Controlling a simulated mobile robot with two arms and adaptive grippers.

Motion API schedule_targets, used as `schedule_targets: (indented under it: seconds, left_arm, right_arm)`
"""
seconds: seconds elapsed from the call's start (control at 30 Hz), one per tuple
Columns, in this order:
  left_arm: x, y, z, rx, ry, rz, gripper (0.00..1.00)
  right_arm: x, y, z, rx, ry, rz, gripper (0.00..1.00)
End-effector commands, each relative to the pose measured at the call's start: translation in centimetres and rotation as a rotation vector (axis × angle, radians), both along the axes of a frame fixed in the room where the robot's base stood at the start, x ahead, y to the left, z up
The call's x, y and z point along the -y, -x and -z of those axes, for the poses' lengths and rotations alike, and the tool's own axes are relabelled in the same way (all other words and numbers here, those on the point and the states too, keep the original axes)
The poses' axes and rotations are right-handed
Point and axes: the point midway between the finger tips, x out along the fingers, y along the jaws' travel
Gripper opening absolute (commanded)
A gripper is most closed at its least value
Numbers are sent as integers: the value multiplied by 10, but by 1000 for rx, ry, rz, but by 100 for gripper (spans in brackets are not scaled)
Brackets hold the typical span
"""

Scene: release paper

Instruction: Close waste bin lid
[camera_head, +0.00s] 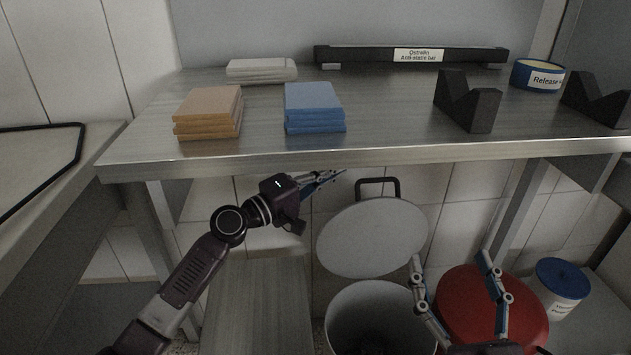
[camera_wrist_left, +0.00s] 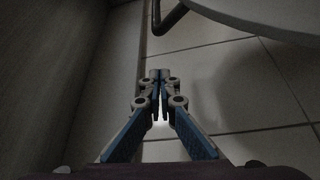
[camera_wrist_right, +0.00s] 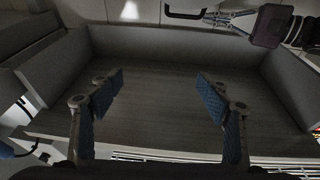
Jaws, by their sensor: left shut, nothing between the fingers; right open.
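The waste bin (camera_head: 368,318) stands open on the floor below the bench. Its round pale lid (camera_head: 373,237) is tilted up at the back, with a dark handle-shaped bar (camera_head: 378,182) above it. My left gripper (camera_head: 338,174) is shut and empty, at the lid's upper left, apart from it. In the left wrist view the shut fingertips (camera_wrist_left: 160,74) point toward the tiled wall, with the lid's edge (camera_wrist_left: 270,22) at upper right. My right gripper (camera_head: 451,256) is open, right of the lid, in front of the red lid. Its spread, empty fingers show in the right wrist view (camera_wrist_right: 160,75).
The metal bench (camera_head: 380,150) overhangs the bin, close above my left gripper. A red round lid (camera_head: 515,310) and a blue-lidded tub (camera_head: 562,285) stand right of the bin. Orange packs (camera_head: 209,112), blue packs (camera_head: 314,107) and black V-blocks (camera_head: 468,100) lie on the bench.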

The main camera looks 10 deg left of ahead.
Motion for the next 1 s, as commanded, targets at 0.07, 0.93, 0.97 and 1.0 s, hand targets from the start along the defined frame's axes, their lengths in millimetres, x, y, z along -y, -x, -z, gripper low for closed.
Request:
schedule_targets:
  seconds: [0.07, 0.93, 0.97, 1.0]
  left_arm:
    - [13, -14, -3, 2, 2, 2, 0]
    - [30, 22, 7, 1, -1, 0, 0]
    - [30, 22, 7, 1, -1, 0, 0]
    - [30, 22, 7, 2, -1, 0, 0]
  right_arm:
    - [-1, 2, -8, 42, -12, -3, 70]
    - [5, -6, 49, -218, 57, 13, 70]
    - [5, -6, 48, -214, 56, 13, 70]
    - [4, -6, 47, -207, 54, 13, 70]
